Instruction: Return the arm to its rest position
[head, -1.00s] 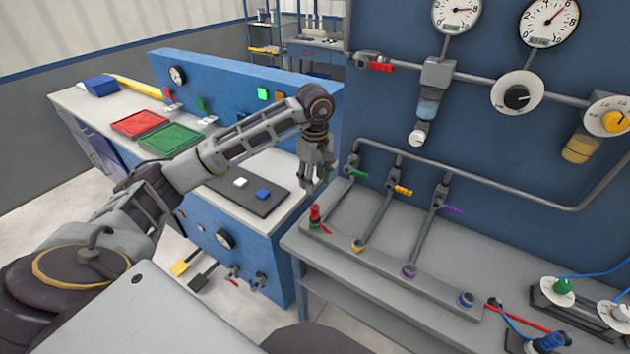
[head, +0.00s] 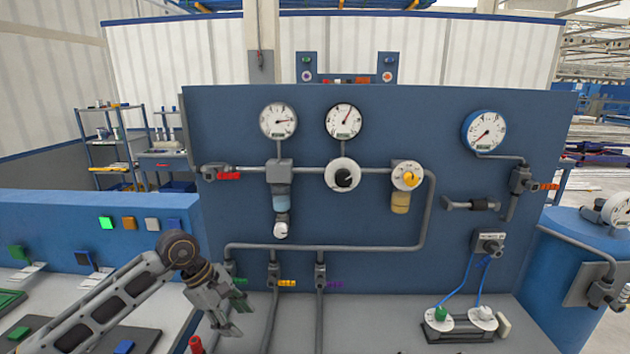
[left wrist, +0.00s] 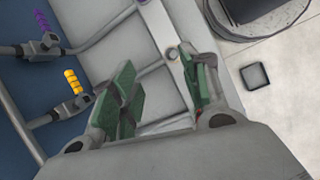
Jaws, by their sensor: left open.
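My left arm comes in from the lower left of the head view. Its gripper (head: 236,306) hangs at the left end of the grey bench, in front of the blue gauge panel (head: 380,222). The fingers are apart with nothing between them. In the left wrist view the two green-padded fingers (left wrist: 160,95) are spread, with the grey bench and pipes behind them. My right gripper is in neither view.
Close to the left gripper are pipes with an orange valve handle (head: 287,283) and a purple one (head: 334,285). A red-topped fitting (head: 196,345) stands just below left. A blue console (head: 60,225) with coloured buttons lies left. The bench's middle is open.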

